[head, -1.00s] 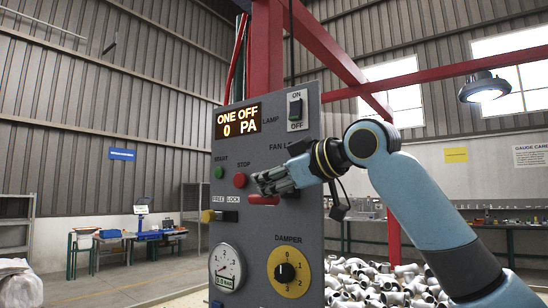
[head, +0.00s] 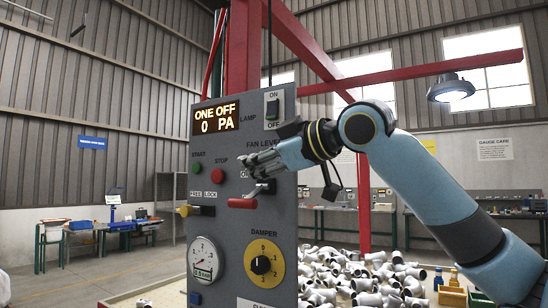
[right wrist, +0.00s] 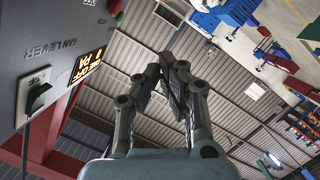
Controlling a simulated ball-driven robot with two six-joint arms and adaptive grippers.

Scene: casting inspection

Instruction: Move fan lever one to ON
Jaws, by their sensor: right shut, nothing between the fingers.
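The grey control panel (head: 225,238) carries a FAN LEVER label and an ON mark. The lever's red handle (head: 242,203) lies about level below the ON mark. The display (head: 214,119) reads ONE OFF, 0 PA. My right gripper (head: 256,170) is just above the handle, in front of the panel; whether it touches the lever is hard to tell. It is shut and empty; its fingers also show together in the right wrist view (right wrist: 174,72). My fingers and wrist hide part of the lever area. The left gripper is not in view.
Nearby on the panel are a red STOP button (head: 218,176), a green START button (head: 197,169), a lamp switch (head: 272,107), a yellow-ended lock slider (head: 198,211), a gauge (head: 204,262) and a damper knob (head: 261,264). White castings (head: 350,275) are heaped behind at right.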

